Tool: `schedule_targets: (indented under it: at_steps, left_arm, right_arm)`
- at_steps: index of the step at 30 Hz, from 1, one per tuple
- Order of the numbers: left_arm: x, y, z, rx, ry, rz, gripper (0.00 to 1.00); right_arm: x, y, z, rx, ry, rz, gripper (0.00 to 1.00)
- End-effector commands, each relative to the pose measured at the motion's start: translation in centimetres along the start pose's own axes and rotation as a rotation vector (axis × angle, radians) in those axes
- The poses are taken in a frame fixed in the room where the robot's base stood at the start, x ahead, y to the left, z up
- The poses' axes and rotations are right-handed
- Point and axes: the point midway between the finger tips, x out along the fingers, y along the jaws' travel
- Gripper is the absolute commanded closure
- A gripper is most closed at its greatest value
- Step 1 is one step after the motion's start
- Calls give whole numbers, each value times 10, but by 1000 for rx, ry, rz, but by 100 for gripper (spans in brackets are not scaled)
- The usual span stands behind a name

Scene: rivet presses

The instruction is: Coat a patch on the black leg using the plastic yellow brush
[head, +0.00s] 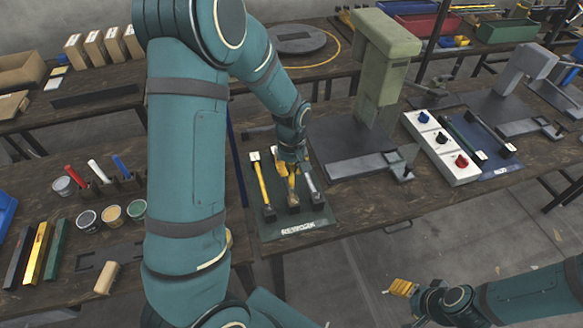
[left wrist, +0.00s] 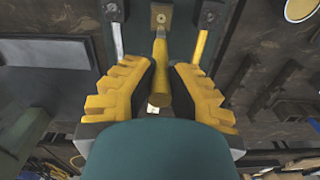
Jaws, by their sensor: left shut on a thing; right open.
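My left gripper (head: 289,168) is over the dark REWORK mat (head: 300,229). A black leg-like bar (head: 18,258) lies at the far left, beside a yellow and a green one. My right gripper (head: 402,287) is open and empty, off the table's front.
Paint cans (head: 113,214) and red, white and blue handles (head: 96,171) stand on the left table. A green press (head: 384,75) and a white knob panel (head: 440,143) stand right of the mat. My left arm hides part of the middle.

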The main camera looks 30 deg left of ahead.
Motion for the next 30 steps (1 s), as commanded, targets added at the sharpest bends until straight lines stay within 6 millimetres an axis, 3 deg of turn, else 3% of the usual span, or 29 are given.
schedule_targets:
  at_steps: [18, 30]
  left_arm:
    - [-56, 0, 0, 0, 1, 1, 100]
    - [-59, 0, 0, 0, 1, 1, 100]
  right_arm:
    - [-39, -15, -5, 0, 0, 0, 41]
    - [-40, -16, -6, 0, 0, 0, 41]
